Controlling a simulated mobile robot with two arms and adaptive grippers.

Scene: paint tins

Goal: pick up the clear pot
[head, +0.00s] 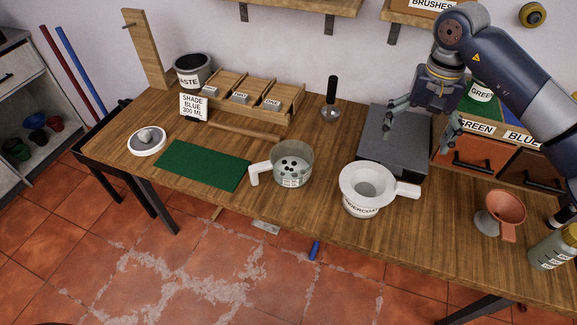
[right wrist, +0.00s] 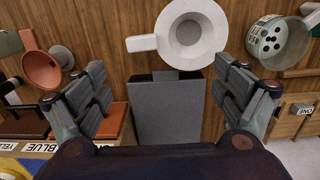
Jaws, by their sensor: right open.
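The clear pot (head: 292,178) stands upright on the wooden table near its front edge, left of the white pot. It is a grey-green see-through pot with a pale handle to the left, a label on its front and several dark dots inside. It also shows at the upper right of the right wrist view (right wrist: 268,48). My right gripper (head: 418,138) is open and empty above the dark grey slab, to the right of and behind the clear pot. Its spread fingers also show in the right wrist view (right wrist: 160,85). My left gripper is not in view.
A white funnel-shaped vessel (head: 356,178) sits over a tin marked UNDERCOAT, close right of the clear pot. The grey slab (head: 385,155) and drawers (head: 470,155) lie farther right. A green mat (head: 200,165) lies left; a wooden divided rack (head: 285,104) stands behind.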

